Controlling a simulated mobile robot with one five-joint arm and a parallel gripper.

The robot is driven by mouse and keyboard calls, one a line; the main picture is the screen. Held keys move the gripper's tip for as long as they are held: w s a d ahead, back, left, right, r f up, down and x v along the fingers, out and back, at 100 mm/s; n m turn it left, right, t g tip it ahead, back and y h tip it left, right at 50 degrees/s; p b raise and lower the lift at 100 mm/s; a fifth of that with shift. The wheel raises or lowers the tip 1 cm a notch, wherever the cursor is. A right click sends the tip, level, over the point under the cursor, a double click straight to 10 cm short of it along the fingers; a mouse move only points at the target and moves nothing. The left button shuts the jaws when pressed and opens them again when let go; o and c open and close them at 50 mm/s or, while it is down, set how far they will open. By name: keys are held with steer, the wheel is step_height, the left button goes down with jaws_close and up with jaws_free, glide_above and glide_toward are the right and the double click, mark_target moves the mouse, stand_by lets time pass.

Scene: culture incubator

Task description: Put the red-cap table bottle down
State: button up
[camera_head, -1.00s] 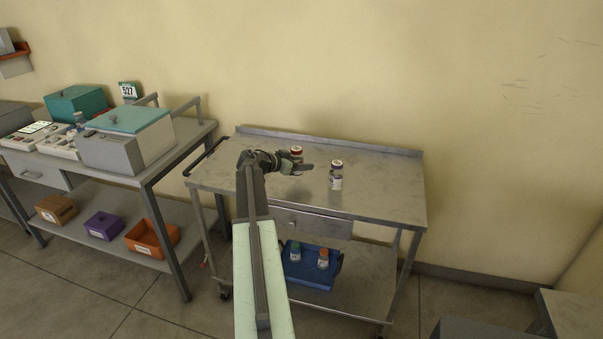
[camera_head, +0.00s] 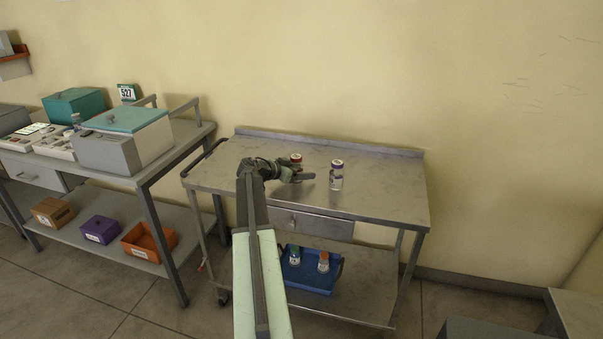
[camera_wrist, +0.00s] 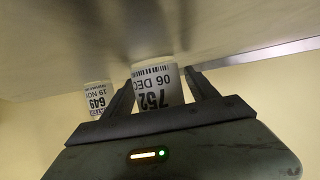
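The red-cap bottle (camera_head: 296,158) is at the back of the steel cart's top in the head view, partly hidden by my gripper. In the wrist view, which is upside down, a white bottle labelled 752 (camera_wrist: 152,92) is between my fingers; its cap is hidden. My gripper (camera_head: 308,174) is low over the cart top. Its fingers (camera_wrist: 160,82) stand on either side of the bottle, with a narrow gap at the picture's right finger, so it looks open. The bottle looks upright, with its base at or very near the steel top (camera_head: 385,190).
A second bottle (camera_head: 336,176) stands close to the right; its label 649 (camera_wrist: 97,102) shows in the wrist view. A blue tray (camera_head: 312,283) with two bottles is on the lower shelf. A bench with equipment (camera_head: 110,150) is at left. The cart's right side is clear.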

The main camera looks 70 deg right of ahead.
steer(key=shift+a+r+p, duration=0.1)
steer(key=shift+r+p, duration=0.2)
steer(key=shift+p, duration=0.05)
steer(key=p+v, duration=0.4)
steer(key=v, duration=0.7)
steer(key=shift+w+a, duration=0.15)
steer(key=shift+a, duration=0.2)
